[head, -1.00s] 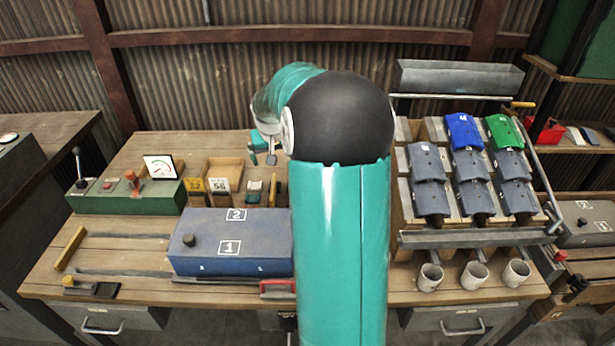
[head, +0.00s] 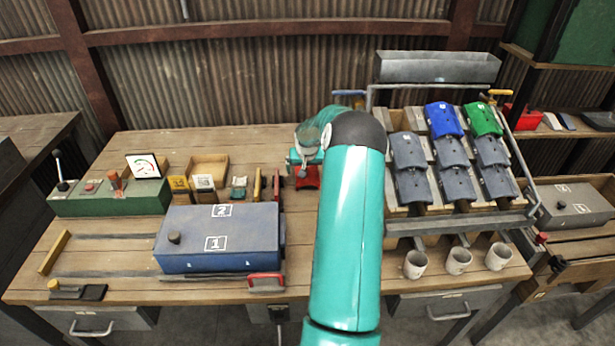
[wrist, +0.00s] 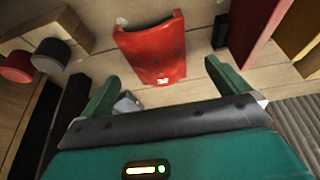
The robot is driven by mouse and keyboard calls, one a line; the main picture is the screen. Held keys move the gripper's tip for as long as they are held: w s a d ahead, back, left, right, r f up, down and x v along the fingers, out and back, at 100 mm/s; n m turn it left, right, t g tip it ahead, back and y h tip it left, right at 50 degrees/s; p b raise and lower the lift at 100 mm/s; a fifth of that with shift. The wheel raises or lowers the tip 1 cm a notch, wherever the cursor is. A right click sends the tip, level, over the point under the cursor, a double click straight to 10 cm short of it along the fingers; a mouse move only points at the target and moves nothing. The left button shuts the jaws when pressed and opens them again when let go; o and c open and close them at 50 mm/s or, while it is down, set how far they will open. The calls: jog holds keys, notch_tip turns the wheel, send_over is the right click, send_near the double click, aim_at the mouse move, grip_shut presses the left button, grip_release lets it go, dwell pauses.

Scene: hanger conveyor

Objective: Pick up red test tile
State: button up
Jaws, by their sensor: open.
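The red test tile (wrist: 155,48) lies on the wooden bench top, a curved red piece with a small white mark near its lower edge in the wrist view. In the head view the tile (head: 308,178) shows at the back middle of the bench, partly covered by my arm. My gripper (wrist: 158,78) is open and empty, its two green fingers spread on either side of the tile's near end. The tile appears beyond the fingertips and not gripped. In the head view my gripper (head: 303,165) hangs over the tile; its fingers are hard to make out there.
Upright thin boards (head: 266,188) stand left of the tile. A sloped rack (head: 412,222) with blue, green and grey tiles is on the right. A blue box (head: 185,252) sits in front on the left. White cups (head: 458,261) stand at the front right.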

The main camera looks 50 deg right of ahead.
aim_at(307, 176)
jog(key=x, duration=0.5)
jog(key=shift+w+d+f, duration=0.1)
jog(key=shift+d+f, duration=0.1)
jog(key=shift+d, duration=0.2)
jog(key=shift+r, duration=0.1)
jog(key=c, duration=1.1)
